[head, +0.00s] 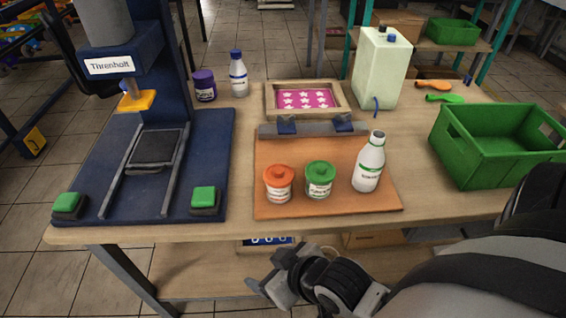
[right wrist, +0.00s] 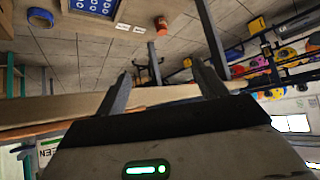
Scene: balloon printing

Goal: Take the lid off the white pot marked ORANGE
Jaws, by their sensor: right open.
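The white pot with an orange lid (head: 278,183) stands upright on the orange-brown board, at its front left. Its label is too small to read, and its lid is on. A white pot with a green lid (head: 319,180) stands just right of it. My right gripper (head: 268,287) is in front of and below the table's front edge, apart from the pots. In the right wrist view its two fingers (right wrist: 165,90) are spread apart with nothing between them. My left gripper is not in view.
A white bottle (head: 369,165) stands right of the pots on the board (head: 330,205). A screen frame (head: 304,84) lies behind. A blue press (head: 215,150) stands at left, and a green crate (head: 480,165) at right. The table's front edge lies between my right gripper and the pots.

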